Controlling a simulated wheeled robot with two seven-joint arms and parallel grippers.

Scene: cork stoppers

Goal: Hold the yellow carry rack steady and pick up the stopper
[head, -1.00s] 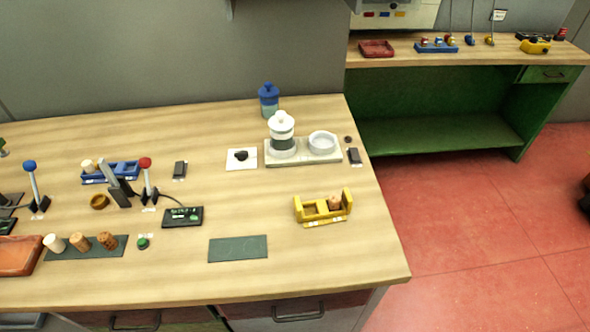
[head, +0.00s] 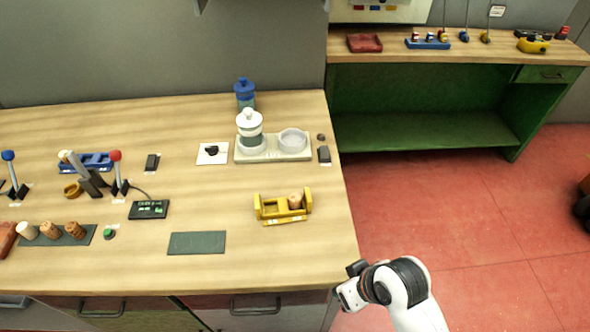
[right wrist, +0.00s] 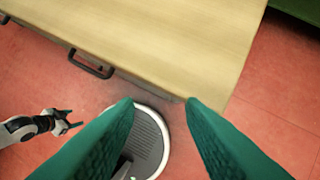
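The yellow carry rack (head: 259,207) stands upright on the bench near its right edge in the head view. One cork stopper (head: 296,200) sits in the right part of the rack; the rest of the rack looks empty. My right arm shows at the bottom right of the head view, off the bench edge, away from the rack. In the right wrist view my right gripper (right wrist: 160,102) has its green fingers wide apart with nothing between them. My left gripper (right wrist: 68,122) shows small at the left of that view, its fingers apart, over the floor, touching nothing.
A dark green mat (head: 197,243) lies left of the rack. A pale base (head: 273,154) with a white-lidded jar (head: 250,130) and a round dish stands behind it. Several corks stand on a dark strip (head: 88,234) at left. Bench drawers with handles (head: 255,305) face me.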

